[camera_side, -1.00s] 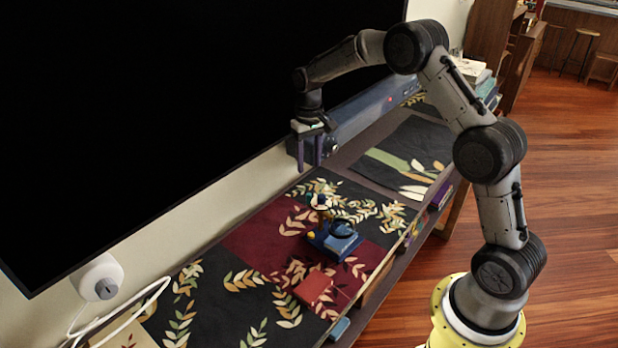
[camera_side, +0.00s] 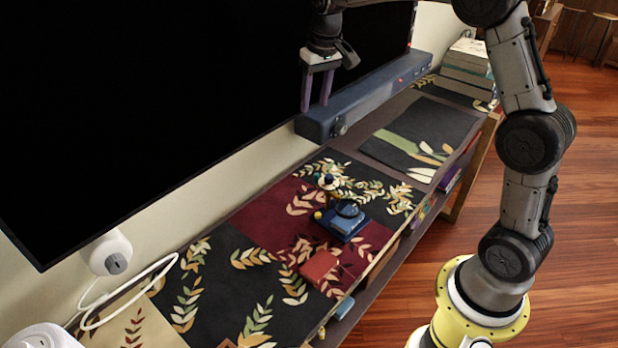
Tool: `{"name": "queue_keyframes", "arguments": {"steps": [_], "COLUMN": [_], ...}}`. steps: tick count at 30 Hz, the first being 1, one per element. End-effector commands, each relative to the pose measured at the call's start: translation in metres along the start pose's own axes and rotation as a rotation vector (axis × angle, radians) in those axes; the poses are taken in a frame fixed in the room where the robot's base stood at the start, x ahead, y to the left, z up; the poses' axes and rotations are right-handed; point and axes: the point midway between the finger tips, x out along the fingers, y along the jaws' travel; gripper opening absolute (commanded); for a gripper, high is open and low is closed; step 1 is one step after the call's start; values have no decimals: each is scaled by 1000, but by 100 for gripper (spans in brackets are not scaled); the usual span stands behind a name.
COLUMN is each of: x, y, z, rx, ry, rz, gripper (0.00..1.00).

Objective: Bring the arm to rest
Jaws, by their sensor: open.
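My gripper (camera_side: 317,104) hangs in the upper middle of the side view, pointing down, with its two purple fingers apart and nothing between them. It is in front of the large black screen (camera_side: 170,110), by the near end of the long blue-grey bar (camera_side: 370,97). Whether the fingers touch the bar or screen is hard to tell. The fingertips are well above the patterned shelf top. My arm is raised, and its upper part leaves the picture at the top.
On the shelf top (camera_side: 300,232) stand a blue object with a dark ring (camera_side: 343,222), a small figure-like item (camera_side: 326,182) and a red box (camera_side: 319,266). Stacked books (camera_side: 468,68) are at the far end. A white round device (camera_side: 108,254) and cable are at left.

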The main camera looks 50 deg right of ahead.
Motion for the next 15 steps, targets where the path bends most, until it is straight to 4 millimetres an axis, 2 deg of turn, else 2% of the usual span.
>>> {"name": "queue_keyframes", "arguments": {"steps": [1,6,10,15], "x": [-27,-87,-118,-136], "y": [-6,-16,-18,-15], "z": [14,67,115,185], "rx": [-16,-66,-107,-161], "ry": [40,134,201,278], "rz": [-8,-29,-45,-66], "gripper": [49,49,49,49]}}
